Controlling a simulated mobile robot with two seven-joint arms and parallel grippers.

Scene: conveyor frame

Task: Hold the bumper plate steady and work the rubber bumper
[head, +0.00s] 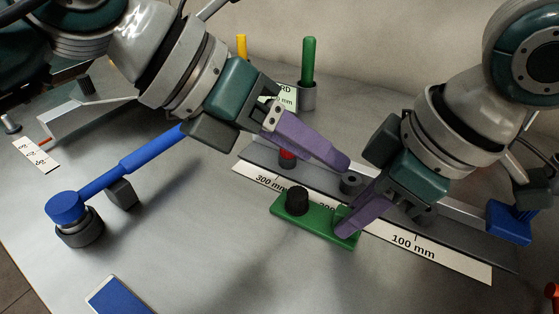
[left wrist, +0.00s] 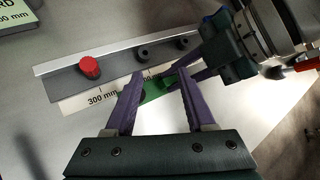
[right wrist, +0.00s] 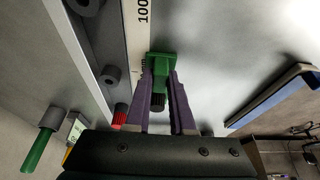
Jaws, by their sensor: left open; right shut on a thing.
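The bumper plate is a small green block (head: 318,229) lying at the front edge of the white scale strip. The rubber bumper is a black ribbed cylinder (head: 297,201) standing on its left end; in the right wrist view the bumper (right wrist: 158,102) shows between the fingers. My right gripper (head: 345,225) is shut on the plate's right end. My left gripper (head: 343,164) is open and empty above the dark rail, behind the plate. In the left wrist view part of the green plate (left wrist: 154,89) shows between its fingers, and the bumper is mostly hidden.
The dark rail (head: 455,238) carries a red knob (head: 287,155) and black collars (head: 350,183). A blue-capped lever (head: 66,207) stands at left, a green post (head: 309,62) at the back. A blue tray (head: 118,296) lies front left. The table between tray and plate is clear.

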